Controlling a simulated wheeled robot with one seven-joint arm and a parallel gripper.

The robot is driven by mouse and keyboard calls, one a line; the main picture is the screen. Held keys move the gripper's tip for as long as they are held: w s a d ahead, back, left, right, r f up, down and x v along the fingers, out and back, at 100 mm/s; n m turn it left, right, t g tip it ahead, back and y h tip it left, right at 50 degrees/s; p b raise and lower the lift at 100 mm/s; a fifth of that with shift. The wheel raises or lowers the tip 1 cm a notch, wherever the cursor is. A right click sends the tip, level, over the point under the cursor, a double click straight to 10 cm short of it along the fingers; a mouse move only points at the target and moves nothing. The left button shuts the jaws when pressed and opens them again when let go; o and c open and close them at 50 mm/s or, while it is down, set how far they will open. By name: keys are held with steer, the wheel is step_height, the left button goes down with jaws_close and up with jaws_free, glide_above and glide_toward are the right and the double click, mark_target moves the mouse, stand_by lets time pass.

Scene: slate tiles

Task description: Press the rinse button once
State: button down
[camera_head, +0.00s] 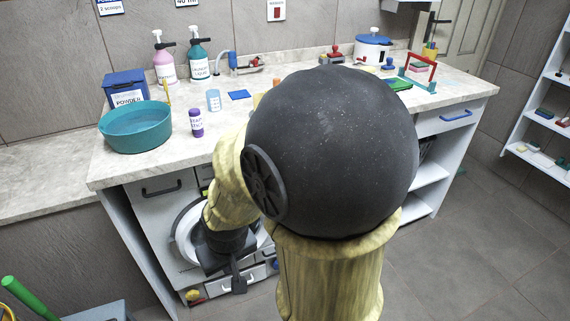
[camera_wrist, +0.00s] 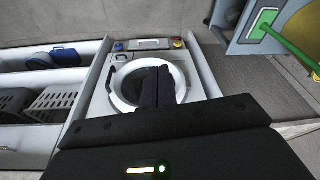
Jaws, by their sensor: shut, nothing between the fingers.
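The white front-loading washing machine (camera_head: 185,262) stands under the counter, and its round door (camera_wrist: 118,88) shows in the wrist view. Along its low front strip are a drawer-like panel (camera_wrist: 150,44), a small blue part (camera_wrist: 119,46) and a yellow-and-red knob (camera_wrist: 178,43). The knob also shows in the head view (camera_head: 193,295). Labels are too small to read, so I cannot tell which part is the rinse button. My gripper (camera_head: 240,285) is shut and empty, pointing down in front of the door. In the wrist view its dark fingers (camera_wrist: 162,72) cover part of the door.
The counter (camera_head: 130,172) above holds a teal basin (camera_head: 135,127), pump bottles (camera_head: 199,60) and a blue powder box (camera_head: 126,88). White shelves with a grey basket (camera_wrist: 55,100) stand beside the machine. A green-handled tool (camera_head: 25,298) is at the lower left. Floor is clear at right.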

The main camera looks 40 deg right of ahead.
steer(key=w+d+f+m+t+h+p, duration=0.3)
steer(key=w+d+f+m, duration=0.4)
steer(key=w+d+m, duration=0.6)
steer(key=w+d+r+m+t+h, duration=0.1)
steer(key=d+m+h, duration=0.8)
steer(key=d, duration=0.9)
steer(key=shift+r+m+t+h, duration=0.25)
steer(key=shift+m+t+h, duration=0.2)
steer(key=shift+t, duration=0.25)
steer(key=shift+w+d, duration=0.1)
steer(key=shift+w, duration=0.05)
steer(key=w+d, duration=0.2)
steer(key=w, duration=0.6)
steer(key=shift+w, duration=0.25)
steer(key=shift+w, duration=0.1)
steer(key=shift+w+d, duration=0.1)
steer(key=shift+w, duration=0.2)
